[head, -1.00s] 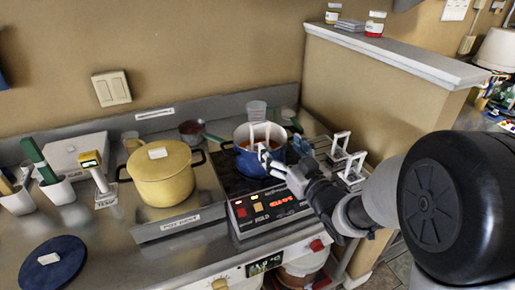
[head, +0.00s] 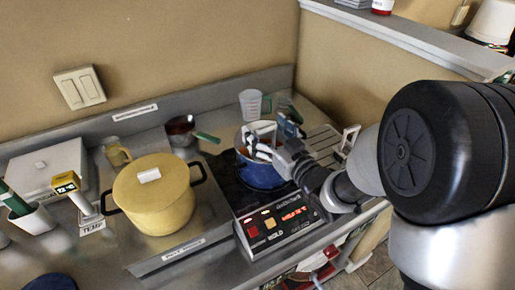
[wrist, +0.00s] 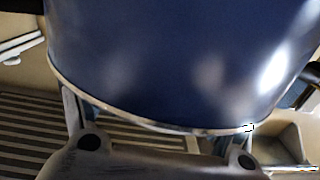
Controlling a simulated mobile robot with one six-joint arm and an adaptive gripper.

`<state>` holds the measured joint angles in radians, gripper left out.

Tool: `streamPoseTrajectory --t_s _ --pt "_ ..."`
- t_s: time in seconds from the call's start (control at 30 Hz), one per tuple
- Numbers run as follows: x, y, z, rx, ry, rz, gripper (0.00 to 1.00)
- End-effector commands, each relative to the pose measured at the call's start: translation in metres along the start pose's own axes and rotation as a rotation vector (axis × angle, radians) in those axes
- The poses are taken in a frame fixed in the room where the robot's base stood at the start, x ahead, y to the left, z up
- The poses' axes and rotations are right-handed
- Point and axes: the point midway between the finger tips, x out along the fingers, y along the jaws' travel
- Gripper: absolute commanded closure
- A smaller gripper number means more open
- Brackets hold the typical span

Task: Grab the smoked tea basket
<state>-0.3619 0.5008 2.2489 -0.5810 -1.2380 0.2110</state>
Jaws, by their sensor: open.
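A dark blue pot (head: 262,174) stands on the right part of the stove in the head view. White handle-like parts (head: 262,128) stand up at its opening; I cannot tell which basket they belong to, and no label is readable. My gripper (head: 264,150) is open at the pot's right rim, in front of its opening. A small blue piece (head: 288,126) shows just behind the gripper. In the wrist view, a large dark blue curved surface (wrist: 170,60) with a silver edge fills the top and hides my fingertips. Contact cannot be told.
A slatted rack (head: 322,142) with a white upright frame (head: 349,138) lies right of the pot. A yellow pot (head: 155,200) stands on the left. The control panel (head: 275,228) is in front.

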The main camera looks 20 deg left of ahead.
Motion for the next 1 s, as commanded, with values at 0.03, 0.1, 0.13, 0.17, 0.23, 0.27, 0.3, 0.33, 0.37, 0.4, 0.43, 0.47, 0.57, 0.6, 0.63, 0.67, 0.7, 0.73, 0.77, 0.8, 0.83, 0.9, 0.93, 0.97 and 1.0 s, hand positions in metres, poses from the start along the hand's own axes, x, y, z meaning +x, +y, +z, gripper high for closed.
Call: streamPoseTrajectory --t_s 0.03,0.1,0.13,0.17,0.23,0.27,0.3,0.33,0.37,0.4,0.43,0.47,0.57,0.6,0.63,0.67,0.7,0.73,0.77,0.8,0.83,0.9,0.93,0.97,1.0 --pt "-0.0012 -0.0001 -0.0002 0.000 -0.001 0.000 0.22" --pt "-0.0016 -0.0002 0.0001 0.000 -0.001 0.000 0.22" --pt "-0.0016 -0.0002 0.0002 0.000 -0.001 0.000 0.22" --pt "-0.0016 -0.0003 0.0002 0.000 -0.001 0.000 0.22" --pt "-0.0015 -0.0002 0.0003 0.000 0.000 0.000 0.22" --pt "-0.0015 -0.0002 0.0003 0.000 0.000 0.000 0.22" --pt "-0.0014 -0.0002 0.0002 0.000 0.000 0.000 0.24" --pt "-0.0014 -0.0002 0.0002 0.000 0.000 0.000 0.26" --pt "-0.0014 -0.0002 0.0002 0.000 0.000 0.000 0.28" --pt "-0.0014 -0.0002 0.0002 0.000 0.000 0.000 0.30" --pt "-0.0014 -0.0002 0.0001 0.000 0.000 0.000 0.32" --pt "-0.0013 -0.0002 0.0001 0.000 0.000 0.000 0.34" --pt "-0.0013 -0.0003 0.0001 0.000 0.000 0.000 0.41" --pt "-0.0013 -0.0002 0.0001 0.000 0.000 0.000 0.44" --pt "-0.0013 -0.0002 0.0001 0.000 0.000 0.000 0.46" --pt "-0.0013 -0.0002 0.0000 0.000 0.000 0.000 0.48" --pt "-0.0013 -0.0002 0.0000 0.000 0.000 0.000 0.50" --pt "-0.0013 -0.0002 0.0000 0.000 0.000 0.000 0.52" --pt "-0.0013 -0.0002 0.0000 0.000 0.000 0.000 0.54" --pt "-0.0013 -0.0002 0.0000 0.000 0.000 0.000 0.57" --pt "-0.0013 -0.0003 0.0000 0.000 0.000 0.000 0.59" --pt "-0.0013 -0.0003 0.0000 0.000 0.000 0.000 0.64" --pt "-0.0013 -0.0003 0.0000 0.000 0.000 0.000 0.66" --pt "-0.0013 -0.0002 0.0000 0.000 0.000 0.000 0.68" --pt "-0.0013 -0.0002 0.0000 0.000 0.000 0.000 0.70"
